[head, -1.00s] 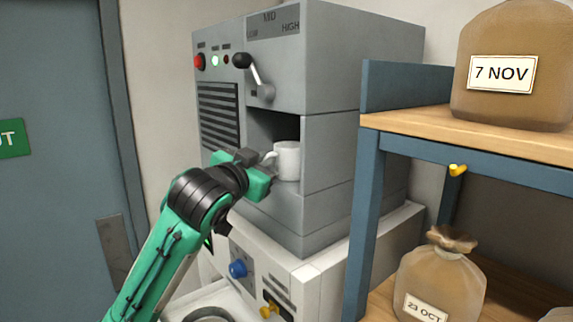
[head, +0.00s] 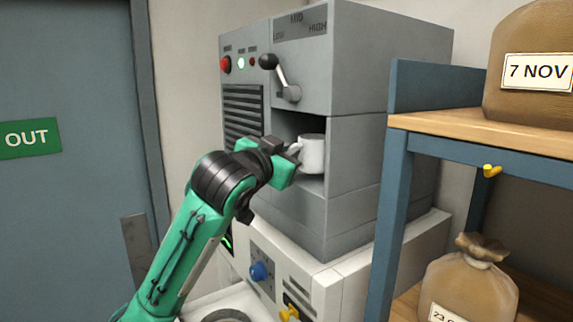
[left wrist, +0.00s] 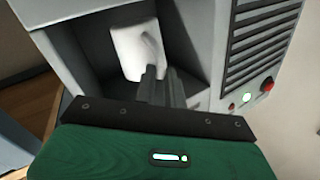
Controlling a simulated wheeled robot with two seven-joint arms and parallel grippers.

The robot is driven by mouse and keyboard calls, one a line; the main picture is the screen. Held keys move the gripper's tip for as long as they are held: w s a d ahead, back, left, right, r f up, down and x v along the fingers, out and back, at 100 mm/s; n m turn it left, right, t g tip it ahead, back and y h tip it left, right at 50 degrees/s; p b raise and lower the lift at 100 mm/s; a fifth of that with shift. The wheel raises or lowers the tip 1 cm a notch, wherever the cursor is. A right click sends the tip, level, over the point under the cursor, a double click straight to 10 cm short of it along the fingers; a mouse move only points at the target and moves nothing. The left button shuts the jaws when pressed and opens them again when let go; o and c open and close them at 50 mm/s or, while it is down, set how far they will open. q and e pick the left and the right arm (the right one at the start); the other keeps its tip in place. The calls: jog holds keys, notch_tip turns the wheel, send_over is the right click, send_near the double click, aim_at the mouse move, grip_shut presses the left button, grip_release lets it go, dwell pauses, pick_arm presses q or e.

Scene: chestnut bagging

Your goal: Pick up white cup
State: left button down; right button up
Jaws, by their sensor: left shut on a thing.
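The white cup (head: 313,153) is upright in the open recess of the grey machine (head: 350,150). Its handle faces left, toward my left gripper (head: 294,152). My left gripper is shut on the cup's handle. In the left wrist view the cup (left wrist: 135,50) shows inside the recess, with the gripper's fingers (left wrist: 158,85) closed at its handle side. I cannot tell whether the cup's base touches the recess floor. My right gripper is in neither view.
The recess walls and top are close around the cup. A lever (head: 281,77) sticks out above it. A blue shelf frame (head: 397,195) stands close on the right, with brown sacks (head: 468,285) on it. A door marked OUT (head: 70,200) is at the left.

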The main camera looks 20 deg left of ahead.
pick_arm(q)
jog(key=s+a+r+b, duration=0.1)
jog(key=s+a+b, duration=0.2)
jog(key=s, duration=1.4)
jog(key=shift+s+r+b, duration=0.15)
jog(key=shift+s+b, duration=0.15)
jog(key=shift+b, duration=2.1)
jog(key=shift+a, duration=0.1)
